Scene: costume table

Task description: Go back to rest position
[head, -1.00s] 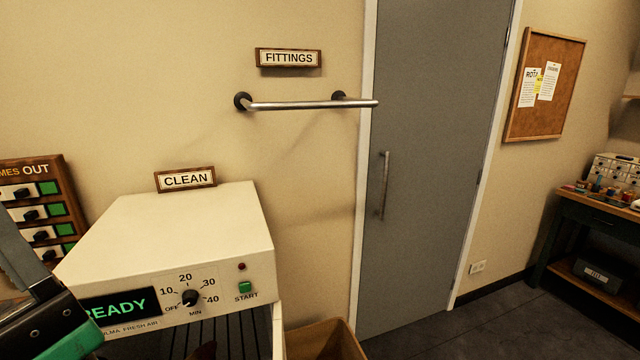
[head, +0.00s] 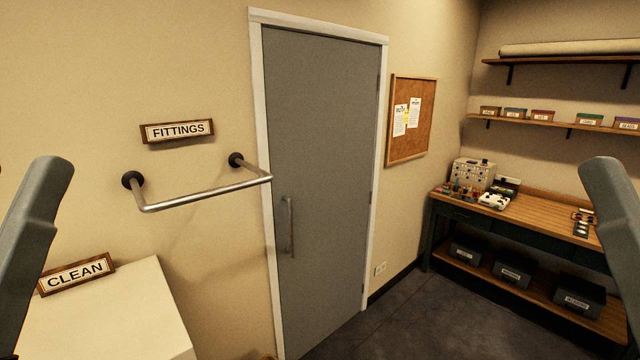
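Two grey arm parts of mine show at the picture edges in the head view, one at the far left and one at the far right. No gripper fingertips show, so I cannot see what either gripper holds. The white machine (head: 105,325) under the CLEAN sign (head: 77,274) is at the lower left, with only its top in view. The metal rail (head: 205,194) under the FITTINGS sign (head: 177,131) is empty.
A closed grey door (head: 318,180) stands in the middle. A wooden workbench (head: 520,217) with small items and dark boxes below is at the right, under wall shelves (head: 560,120). The dark floor (head: 400,320) before it is clear.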

